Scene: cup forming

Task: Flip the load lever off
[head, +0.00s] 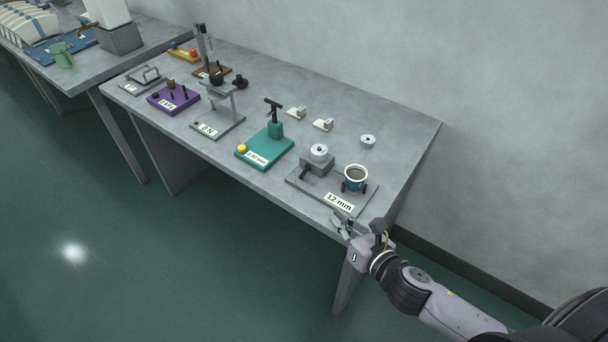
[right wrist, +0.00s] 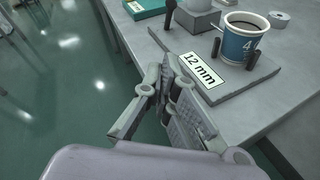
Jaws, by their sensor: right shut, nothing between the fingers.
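I cannot tell for sure which part is the load lever. A dark lever (head: 305,172) sticks out from the grey block on the grey plate (head: 316,196) labelled 12 mm, which also shows in the right wrist view (right wrist: 165,40). A black handle (head: 273,104) stands on the teal station (head: 252,147). A blue and white cup (head: 355,179) with dark contents stands upright between dark posts on the 12 mm plate; it also shows in the right wrist view (right wrist: 240,42). My right gripper (head: 340,222) is shut and empty by the table's front edge, near the 12 mm label. My left gripper is out of view.
A purple station (head: 172,98) and several grey stands are further left on the grey table (head: 405,135). Small white pieces (head: 323,124) and a grey ring (head: 368,141) lie behind the 12 mm plate. Open floor lies in front.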

